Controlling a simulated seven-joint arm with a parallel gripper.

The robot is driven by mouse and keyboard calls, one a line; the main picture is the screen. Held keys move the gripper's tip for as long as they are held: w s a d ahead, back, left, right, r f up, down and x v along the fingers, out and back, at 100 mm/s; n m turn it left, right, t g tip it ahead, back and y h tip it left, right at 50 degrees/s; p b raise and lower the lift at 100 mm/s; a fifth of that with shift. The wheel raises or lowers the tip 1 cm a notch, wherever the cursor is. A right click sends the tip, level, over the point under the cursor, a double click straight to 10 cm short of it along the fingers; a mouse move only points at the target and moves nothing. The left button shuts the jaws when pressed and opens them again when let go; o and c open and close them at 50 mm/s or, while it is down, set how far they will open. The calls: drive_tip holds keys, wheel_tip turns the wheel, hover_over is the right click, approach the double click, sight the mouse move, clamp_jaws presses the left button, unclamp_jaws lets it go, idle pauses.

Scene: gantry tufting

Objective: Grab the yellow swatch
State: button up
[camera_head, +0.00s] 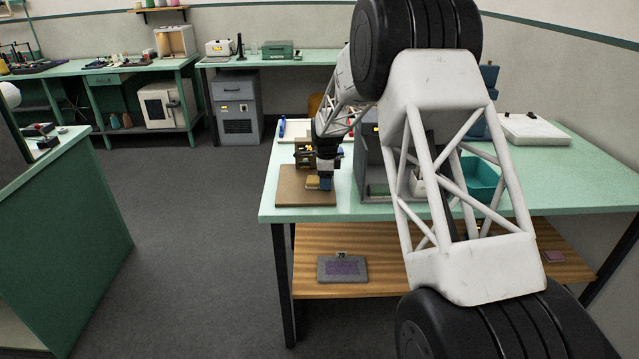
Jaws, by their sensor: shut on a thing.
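A small yellow swatch (313,182) shows at the left end of the green table, low over a brown board (292,196). My gripper (319,179) points down over the board, right at the swatch, and is shut on it. A small blue piece shows beside the yellow at the gripper tip. I cannot tell whether the swatch touches the board. The fingers are small and dark in this view, and my arm hides part of the table behind them.
A grey open-fronted box (375,165) stands right of the gripper. A teal bin (481,178) and a white flat case (533,129) are farther right. A grey swatch pad (342,269) lies on the wooden shelf (385,280) below. The board's front left is clear.

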drive_tip(key=shift+s+r, duration=0.1)
drive_tip(key=shift+s+r, duration=0.7)
drive_tip(key=shift+s, duration=0.1)
drive_tip(key=s+r, duration=0.6)
drive_tip(key=s, duration=0.6)
drive_tip(key=shift+d+r, duration=0.2)
drive_tip(key=shift+d, duration=0.15)
drive_tip(key=shift+s, duration=0.1)
